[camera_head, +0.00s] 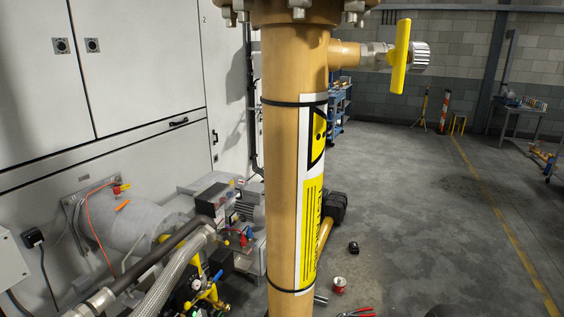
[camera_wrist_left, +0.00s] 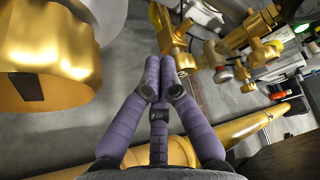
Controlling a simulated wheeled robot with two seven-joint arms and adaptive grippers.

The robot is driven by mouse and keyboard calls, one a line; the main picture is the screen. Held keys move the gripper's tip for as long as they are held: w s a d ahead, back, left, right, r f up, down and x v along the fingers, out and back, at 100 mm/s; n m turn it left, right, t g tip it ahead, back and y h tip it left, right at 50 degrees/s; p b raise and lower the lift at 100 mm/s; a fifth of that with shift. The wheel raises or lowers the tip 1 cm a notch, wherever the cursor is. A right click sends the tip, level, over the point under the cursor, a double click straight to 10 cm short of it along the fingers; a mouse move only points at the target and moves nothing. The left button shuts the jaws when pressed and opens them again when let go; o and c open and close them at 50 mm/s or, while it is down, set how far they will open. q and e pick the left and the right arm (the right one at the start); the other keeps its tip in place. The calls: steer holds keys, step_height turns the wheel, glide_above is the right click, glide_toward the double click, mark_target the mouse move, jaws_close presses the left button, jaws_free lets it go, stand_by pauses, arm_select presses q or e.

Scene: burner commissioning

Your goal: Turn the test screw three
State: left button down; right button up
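My left gripper (camera_wrist_left: 165,75) shows in the left wrist view with purple segmented fingers. Its fingertips are together, and I see nothing held between them. To the right of the tips are brass fittings (camera_wrist_left: 262,52) on the yellow gas train, with a small silver-grey end piece (camera_wrist_left: 222,74). I cannot tell which part is the test screw. Neither gripper shows in the head view, where the gas fittings (camera_head: 205,290) sit low at the left. My right gripper is in no view.
A yellow vertical pipe (camera_head: 282,170) with a warning label blocks the middle of the head view. A yellow-handled valve (camera_head: 401,57) branches off at the top. A grey hose (camera_head: 165,285) crosses the lower left. A red can (camera_head: 339,285) stands on the floor.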

arm_select(q)
steer(key=shift+s, duration=0.15)
steer(key=shift+s+d, duration=0.45)
steer(key=shift+d, duration=0.4)
steer(key=shift+s+d, duration=0.45)
steer(key=shift+d, duration=0.45)
steer(key=shift+s+d, duration=0.45)
steer(key=shift+d, duration=0.4)
steer(key=w+a+r, duration=0.2)
steer(key=w+a, duration=0.2)
steer(key=shift+a+r, duration=0.2)
steer(key=shift+a, duration=0.2)
steer(key=shift+w+f, duration=0.1)
steer(key=shift+w, duration=0.05)
